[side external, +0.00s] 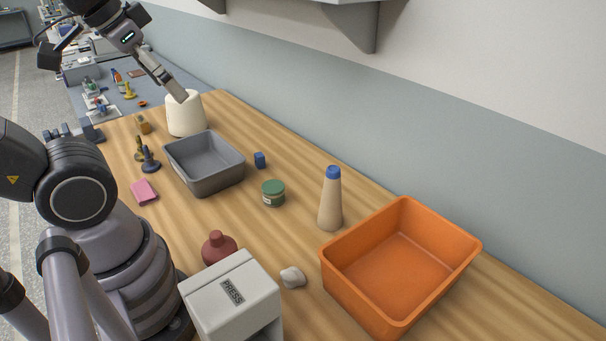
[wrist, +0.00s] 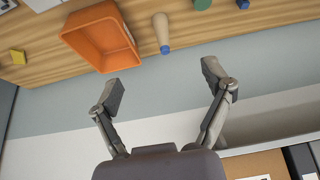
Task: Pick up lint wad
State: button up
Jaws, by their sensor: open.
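The lint wad is most likely the small off-white lump (side external: 292,277) lying on the wooden table between the white press box and the orange bin in the side view. I cannot make it out in the wrist view. My gripper (side external: 178,94) is raised at the far end of the table, in line with the white cone in the side view and far from the lump. In the wrist view my gripper (wrist: 163,85) has its two fingers spread wide with nothing between them.
The orange bin (side external: 345,290) stands right of the lump, the press box (side external: 225,293) left. A dark red bottle (side external: 219,249), tan cone (side external: 331,205), green-lidded jar (side external: 273,193), blue block (side external: 260,160), grey bin (side external: 207,180) and white cone (side external: 186,118) stand around. A wall runs behind.

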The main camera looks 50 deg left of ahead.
jog(key=shift+w, duration=0.1)
jog(key=w+f+n+g+h, duration=0.5)
jog(key=w+f+n+g, duration=0.25)
jog(key=w+f, duration=0.6)
jog(key=w+f+n+h, duration=0.1)
jog(key=f+n+h, duration=0.1)
jog(key=f, duration=0.5)
jog(key=a+f+n+g+h, duration=0.1)
jog(key=f+n+h, duration=0.2)
jog(key=f, duration=0.5)
jog(key=w+a+f+n+h, duration=0.1)
jog(key=f+n+h, duration=0.1)
jog(key=f, duration=0.5)
jog(key=shift+w+a+f+n+h, duration=0.15)
jog(key=shift+w+f+n+h, duration=0.15)
jog(key=shift+h, duration=0.2)
jog(key=shift+d+f, duration=0.2)
jog(key=shift+d, duration=0.05)
send_near(293, 275)
jog(key=d+f, duration=0.3)
jog(key=shift+d+f, duration=0.2)
jog(key=shift+d, duration=0.1)
jog(key=shift+s+x, duration=0.1)
jog(key=shift+x, duration=1.2)
jog(key=shift+s+x, duration=0.15)
jog(key=shift+x, duration=1.15)
jog(key=shift+r, duration=0.1)
jog(key=c, duration=0.9)
